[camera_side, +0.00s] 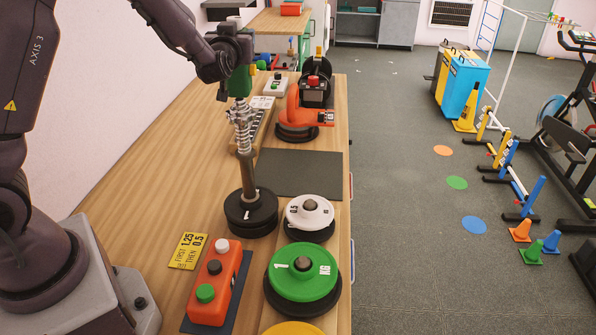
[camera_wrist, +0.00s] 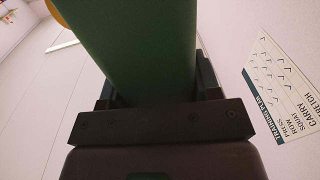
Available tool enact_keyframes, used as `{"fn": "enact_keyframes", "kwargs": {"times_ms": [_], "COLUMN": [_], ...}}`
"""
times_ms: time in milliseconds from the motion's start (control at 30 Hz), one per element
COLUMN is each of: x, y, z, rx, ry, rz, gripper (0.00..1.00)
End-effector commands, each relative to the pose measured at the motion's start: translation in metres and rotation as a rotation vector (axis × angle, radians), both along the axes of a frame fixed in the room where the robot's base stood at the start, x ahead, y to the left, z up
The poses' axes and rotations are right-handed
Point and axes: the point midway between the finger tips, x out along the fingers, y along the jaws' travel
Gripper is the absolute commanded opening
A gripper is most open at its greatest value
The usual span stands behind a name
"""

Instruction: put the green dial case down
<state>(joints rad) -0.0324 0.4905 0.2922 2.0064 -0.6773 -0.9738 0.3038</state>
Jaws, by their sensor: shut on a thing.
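My gripper (camera_side: 236,68) is shut on the green dial case (camera_side: 240,84) in the side view. In the wrist view the green case (camera_wrist: 140,45) fills the space between my dark fingers. Below the case, a coil spring (camera_side: 242,130) runs down to a brownish post (camera_side: 248,175). The post stands upright from a stack of black discs (camera_side: 252,212) on the bench. The case, spring and post look lined up, with a slight lean. Whether the discs touch the bench is hard to tell.
A white disc (camera_side: 310,214) and a green disc (camera_side: 303,273) sit right of the black stack. A button box (camera_side: 217,285) and yellow card (camera_side: 187,250) are in front.

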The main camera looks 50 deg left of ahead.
Motion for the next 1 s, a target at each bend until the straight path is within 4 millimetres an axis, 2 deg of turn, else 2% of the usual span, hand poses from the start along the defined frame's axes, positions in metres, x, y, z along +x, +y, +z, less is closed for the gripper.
{"fn": "enact_keyframes", "kwargs": {"times_ms": [33, 200, 500, 800, 1000], "x": [0.016, 0.056, 0.099, 0.096, 0.096], "y": [-0.01, -0.041, -0.088, -0.083, -0.083], "z": [0.001, -0.001, -0.006, -0.073, -0.108], "rx": [0.003, -0.007, -0.032, -0.03, -0.03], "ry": [-0.004, -0.005, -0.005, 0.003, -0.001], "rz": [-0.01, -0.026, -0.058, -0.052, -0.053], "gripper": [0.0, 0.0, 0.0, 0.0, 0.0]}}
